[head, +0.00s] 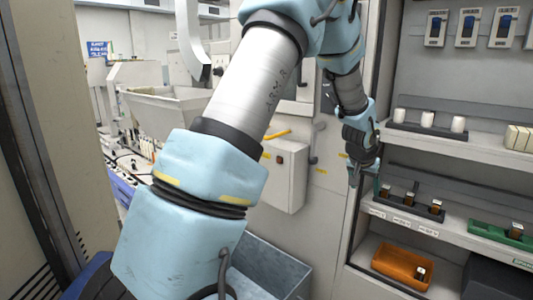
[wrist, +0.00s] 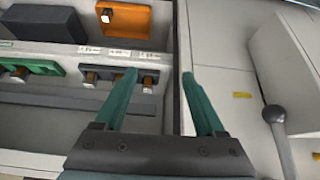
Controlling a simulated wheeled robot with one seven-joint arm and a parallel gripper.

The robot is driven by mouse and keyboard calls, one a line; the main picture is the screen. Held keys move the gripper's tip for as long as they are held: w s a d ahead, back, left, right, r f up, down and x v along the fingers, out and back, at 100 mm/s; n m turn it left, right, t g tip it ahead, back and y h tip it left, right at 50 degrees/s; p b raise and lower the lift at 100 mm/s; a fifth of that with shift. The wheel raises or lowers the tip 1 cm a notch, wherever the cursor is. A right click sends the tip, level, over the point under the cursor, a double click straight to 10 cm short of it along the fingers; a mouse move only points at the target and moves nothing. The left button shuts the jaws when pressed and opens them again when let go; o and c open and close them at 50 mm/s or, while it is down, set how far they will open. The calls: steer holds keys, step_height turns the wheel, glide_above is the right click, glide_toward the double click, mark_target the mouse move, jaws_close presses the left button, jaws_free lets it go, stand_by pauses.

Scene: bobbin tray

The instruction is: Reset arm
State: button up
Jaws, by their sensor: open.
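My gripper (head: 356,178) hangs at the left edge of the shelf unit in the head view, at the height of the shelf with the trays. In the wrist view its two green fingers (wrist: 160,75) are apart, with nothing between them. A dark tray (head: 424,213) holding copper-brown bobbins (head: 437,206) sits on that shelf, just right of the gripper. In the wrist view the left finger overlaps this tray's end and partly hides it. The right finger is over the grey panel beside the shelf.
A green tray (head: 485,229) with a bobbin stands further right on the shelf. An orange bin (head: 392,268) with one bobbin is below. White spools (head: 458,124) stand on the shelf above. A wall box with a lever handle (head: 311,158) lies left of the gripper.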

steer(key=s+a+n+y, duration=0.1)
steer(key=s+a, duration=0.3)
steer(key=a, duration=0.6)
steer(key=s+a+r+n+g+y, duration=0.1)
steer(key=s+a, duration=0.3)
steer(key=a, duration=0.6)
steer(key=s+a+r+n+g+y, duration=0.1)
steer(key=s+a+n, duration=0.2)
steer(key=a, duration=0.8)
steer(key=shift+s, duration=0.55)
steer(key=shift+n+g+y, duration=0.3)
steer(key=shift+n+g, duration=0.3)
steer(key=shift+n, duration=0.1)
steer(key=s+a, duration=0.1)
steer(key=s, duration=0.1)
steer(key=s+a, duration=0.4)
steer(key=shift+s+f, duration=0.15)
steer(key=shift+s, duration=0.25)
